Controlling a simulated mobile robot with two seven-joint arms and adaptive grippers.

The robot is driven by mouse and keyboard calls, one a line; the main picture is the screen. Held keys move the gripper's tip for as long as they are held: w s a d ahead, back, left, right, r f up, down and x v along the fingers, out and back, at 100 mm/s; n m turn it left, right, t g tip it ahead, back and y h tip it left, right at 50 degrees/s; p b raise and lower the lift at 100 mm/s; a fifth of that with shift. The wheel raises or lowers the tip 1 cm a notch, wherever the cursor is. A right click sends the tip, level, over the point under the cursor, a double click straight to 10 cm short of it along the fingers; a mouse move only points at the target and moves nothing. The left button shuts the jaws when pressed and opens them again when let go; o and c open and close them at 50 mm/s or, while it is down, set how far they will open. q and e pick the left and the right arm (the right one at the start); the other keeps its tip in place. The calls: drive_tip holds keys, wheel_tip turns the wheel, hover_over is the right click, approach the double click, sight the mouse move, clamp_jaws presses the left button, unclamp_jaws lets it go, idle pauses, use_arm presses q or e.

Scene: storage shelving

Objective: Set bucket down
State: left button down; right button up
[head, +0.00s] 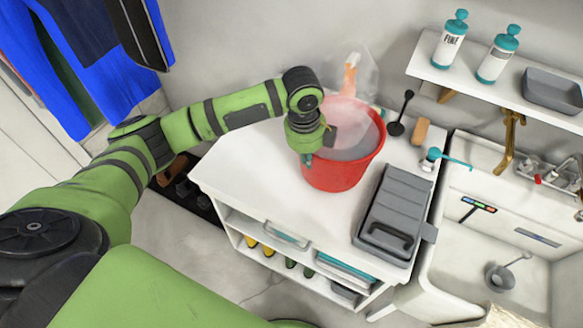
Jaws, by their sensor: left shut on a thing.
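A red bucket (335,174) is on or just above the white top of a shelf unit (240,170); I cannot tell whether its base touches. It looks roughly upright, and something grey shows inside it. A clear plastic bag with an orange item (350,75) shows at its far rim. My left gripper (318,148) is at the bucket's left rim, shut on it. The fingertips are partly hidden by the gripper body and the rim. My right gripper does not show.
A grey toolbox (397,215) lies right of the bucket. A black plunger-like tool (400,115) and a tan block (420,132) are behind it. A sink (480,255) is at the right, under a wall shelf (450,78) with bottles. The top's left part is clear.

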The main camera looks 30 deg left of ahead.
use_arm(q)
drive_tip(key=s+a+f+p, duration=0.1)
drive_tip(key=a+f, duration=0.2)
drive_tip(key=f, duration=0.3)
drive_tip(key=shift+s+a+f+p, duration=0.15)
drive_tip(key=shift+s+a+p, duration=0.1)
drive_tip(key=shift+s+p, duration=0.1)
drive_tip(key=shift+f, duration=0.2)
drive_tip(key=c, duration=1.4)
unclamp_jaws()
drive_tip(key=r, duration=0.4)
drive_tip(key=s+r, duration=0.1)
drive_tip(key=r, duration=0.3)
drive_tip(key=r+b, duration=0.1)
drive_tip(key=r, duration=0.3)
drive_tip(key=shift+s+a+r, duration=0.15)
drive_tip(key=shift+s+a, duration=0.05)
drive_tip(key=shift+a, duration=0.1)
